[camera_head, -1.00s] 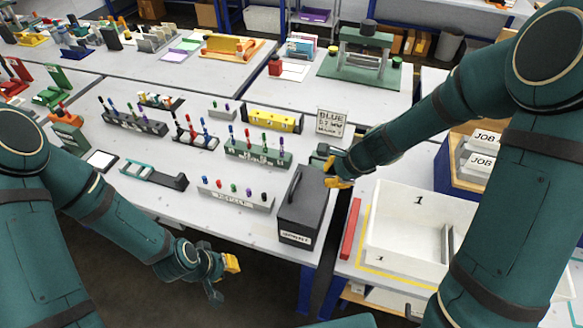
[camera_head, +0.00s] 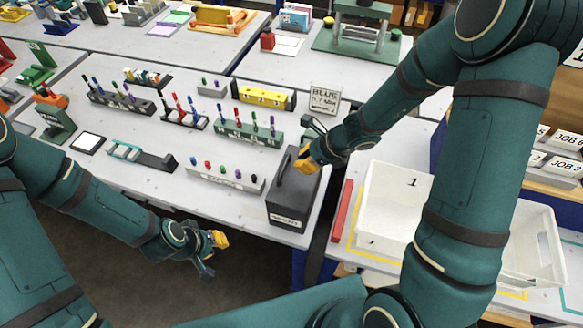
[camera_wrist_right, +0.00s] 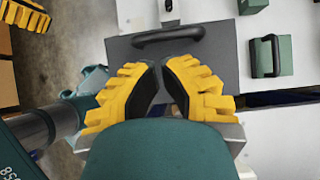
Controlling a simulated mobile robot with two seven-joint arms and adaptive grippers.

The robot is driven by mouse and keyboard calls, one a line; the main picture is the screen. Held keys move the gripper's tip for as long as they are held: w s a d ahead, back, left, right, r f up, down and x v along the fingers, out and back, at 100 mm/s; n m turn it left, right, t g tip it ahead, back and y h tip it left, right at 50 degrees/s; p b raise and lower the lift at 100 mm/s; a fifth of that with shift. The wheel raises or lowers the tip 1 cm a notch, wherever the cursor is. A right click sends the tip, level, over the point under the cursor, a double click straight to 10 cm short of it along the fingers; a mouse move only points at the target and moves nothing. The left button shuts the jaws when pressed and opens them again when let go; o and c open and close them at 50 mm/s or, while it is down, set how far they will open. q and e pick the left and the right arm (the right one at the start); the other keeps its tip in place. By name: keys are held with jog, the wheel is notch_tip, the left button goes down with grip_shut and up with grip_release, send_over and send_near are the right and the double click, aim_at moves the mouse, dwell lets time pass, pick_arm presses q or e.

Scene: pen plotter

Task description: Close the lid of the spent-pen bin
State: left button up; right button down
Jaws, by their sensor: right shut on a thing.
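The spent-pen bin (camera_head: 293,206) is a dark grey box with a white label at the front right of the left table. Its lid (camera_head: 303,184) has a black bar handle and appears to lie flat on the box. The lid (camera_wrist_right: 220,65) and its handle (camera_wrist_right: 150,38) also show in the right wrist view. My right gripper (camera_head: 303,160) is at the lid's right side. Its yellow fingers (camera_wrist_right: 165,62) are close together over the lid beside the handle; the exact grip is hard to see. My left gripper (camera_head: 218,240) hangs off the table's front edge, away from the bin.
A pen rack (camera_head: 225,179) stands just left of the bin, and a green pen rack (camera_head: 250,134) behind it. A red bar (camera_head: 341,210) and a white tray (camera_head: 385,232) are on the table to the right.

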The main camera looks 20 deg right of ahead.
jog(key=b, duration=0.1)
send_over(289, 177)
jog(key=shift+s+d+f, duration=0.1)
jog(key=shift+d+f, duration=0.05)
jog(key=shift+f, duration=0.95)
jog(key=shift+d+f, duration=0.15)
jog(key=shift+f, duration=0.9)
jog(key=shift+a+f+b, duration=0.35)
jog(key=shift+f+b, duration=0.45)
jog(key=shift+b, duration=0.4)
jog(key=shift+r, duration=0.1)
